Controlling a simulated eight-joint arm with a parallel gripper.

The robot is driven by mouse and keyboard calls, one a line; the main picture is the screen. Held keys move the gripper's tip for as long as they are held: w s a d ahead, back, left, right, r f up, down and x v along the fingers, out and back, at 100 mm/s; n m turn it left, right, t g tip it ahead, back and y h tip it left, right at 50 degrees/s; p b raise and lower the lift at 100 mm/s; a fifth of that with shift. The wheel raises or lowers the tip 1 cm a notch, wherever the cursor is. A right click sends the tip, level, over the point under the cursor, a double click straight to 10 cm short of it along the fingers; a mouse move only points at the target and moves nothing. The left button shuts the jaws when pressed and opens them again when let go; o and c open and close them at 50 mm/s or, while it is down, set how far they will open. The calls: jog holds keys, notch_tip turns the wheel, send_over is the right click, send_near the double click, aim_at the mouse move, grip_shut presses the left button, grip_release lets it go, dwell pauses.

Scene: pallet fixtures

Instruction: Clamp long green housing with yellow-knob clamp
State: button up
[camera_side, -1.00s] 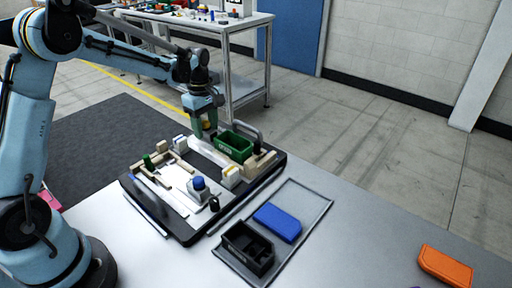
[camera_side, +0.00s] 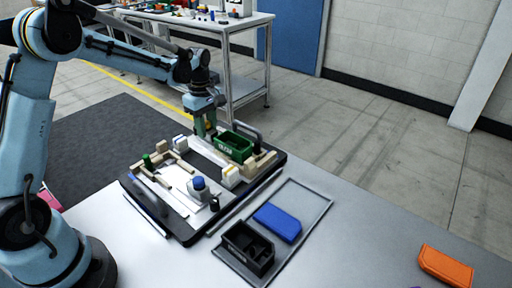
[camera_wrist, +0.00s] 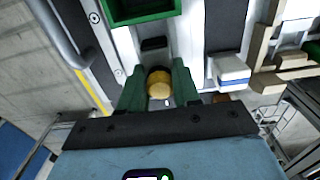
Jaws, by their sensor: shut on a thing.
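The long green housing (camera_side: 235,145) is an open-topped green box seated at the back of the pallet fixture; its near part also shows at the top of the wrist view (camera_wrist: 140,8). The yellow knob (camera_wrist: 159,84) of the clamp shows in the wrist view, just beside the housing. My gripper (camera_wrist: 159,88) has green fingers on either side of the knob and is shut on it. In the side view my gripper (camera_side: 206,130) is at the back left of the housing, and its fingers mostly hide the knob.
The dark pallet (camera_side: 190,236) carries a blue-knob clamp (camera_side: 199,184), a green-knob clamp (camera_side: 147,160) and several beige and white blocks. A curved handle bar (camera_wrist: 62,35) rises near the housing. A tray with a blue part (camera_side: 277,222) and black bin (camera_side: 247,248) lies in front; an orange part (camera_side: 445,265) is right.

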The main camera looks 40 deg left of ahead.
jog(key=shift+d, duration=1.1)
jog(key=o, duration=0.8)
jog(key=shift+r, duration=4)
jog(key=shift+d, duration=0.1)
